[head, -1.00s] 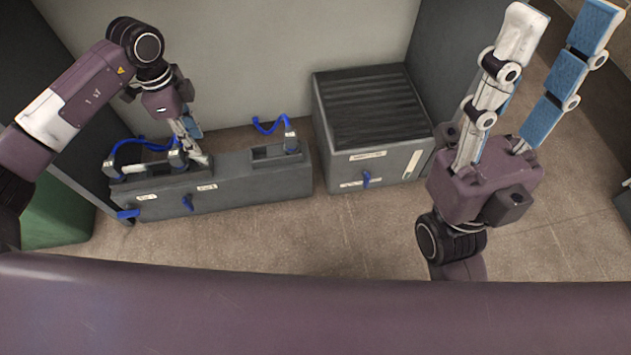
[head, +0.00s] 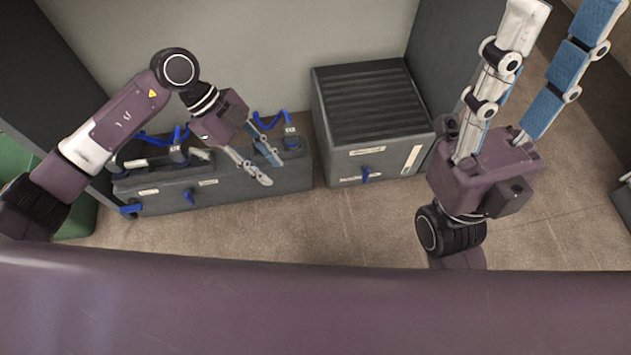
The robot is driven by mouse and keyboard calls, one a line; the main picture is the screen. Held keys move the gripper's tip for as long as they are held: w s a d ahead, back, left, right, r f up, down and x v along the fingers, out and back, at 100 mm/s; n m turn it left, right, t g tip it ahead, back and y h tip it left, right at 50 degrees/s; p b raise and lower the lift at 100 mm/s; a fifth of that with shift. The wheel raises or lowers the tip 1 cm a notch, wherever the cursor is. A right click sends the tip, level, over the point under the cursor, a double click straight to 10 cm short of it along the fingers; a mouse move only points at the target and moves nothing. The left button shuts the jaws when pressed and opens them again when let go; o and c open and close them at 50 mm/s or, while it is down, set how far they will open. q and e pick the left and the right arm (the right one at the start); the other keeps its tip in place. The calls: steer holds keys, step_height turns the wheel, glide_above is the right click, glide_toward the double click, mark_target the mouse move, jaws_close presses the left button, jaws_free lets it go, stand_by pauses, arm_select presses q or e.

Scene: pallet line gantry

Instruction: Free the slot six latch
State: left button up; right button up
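A long low grey unit (head: 240,195) stands against the back wall, with blue latch handles on its front: one at its left end (head: 131,208) and one further right (head: 190,197). A separate grey ribbed box (head: 327,130) has another blue handle (head: 365,173) low on its front. The labels are too small to read, so I cannot tell which latch is slot six. My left gripper (head: 273,172) is open and empty, its fingers pointing down and right in front of the unit's right half, hiding part of it. My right gripper (head: 562,22) is wide open and empty, raised at right.
Blue hoses (head: 270,120) loop over the unit's top at left and right. A dark panel (head: 455,60) stands behind the ribbed box. A green container (head: 80,215) is at far left. The tiled floor (head: 310,230) in front is clear.

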arm_select(q)
steer(key=s+d+r+m+g+h, duration=0.1)
steer(key=s+d+r+m+h, duration=0.1)
steer(key=s+d+r, duration=0.1)
steer(key=s+d+r+m+g+h+p, duration=0.1)
steer(key=s+d+r+m+h, duration=0.1)
steer(key=d, duration=0.6)
steer(key=shift+s+r+g, duration=0.3)
steer(key=shift+s+r, duration=0.6)
steer(key=shift+s, duration=0.5)
steer(key=shift+a+f, duration=0.1)
